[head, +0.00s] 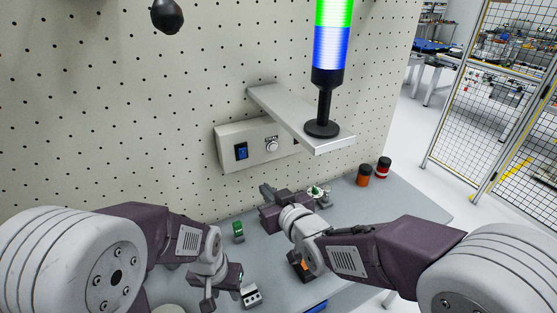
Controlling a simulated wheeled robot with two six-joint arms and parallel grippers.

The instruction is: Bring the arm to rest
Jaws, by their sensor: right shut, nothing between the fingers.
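My right arm reaches in from the right, and its gripper (268,194) is shut and empty. It is over the back of the grey table (411,197), below the control box and pointing toward the pegboard. My left arm comes in from the left, and its gripper (208,297) is low over the front of the table. Its fingers are small and partly hidden by the wrist, so I cannot tell whether they are open. No stator housing can be made out clearly.
A shelf (283,113) with a lit signal tower (330,60) juts from the pegboard (130,130) beside a control box (230,158).

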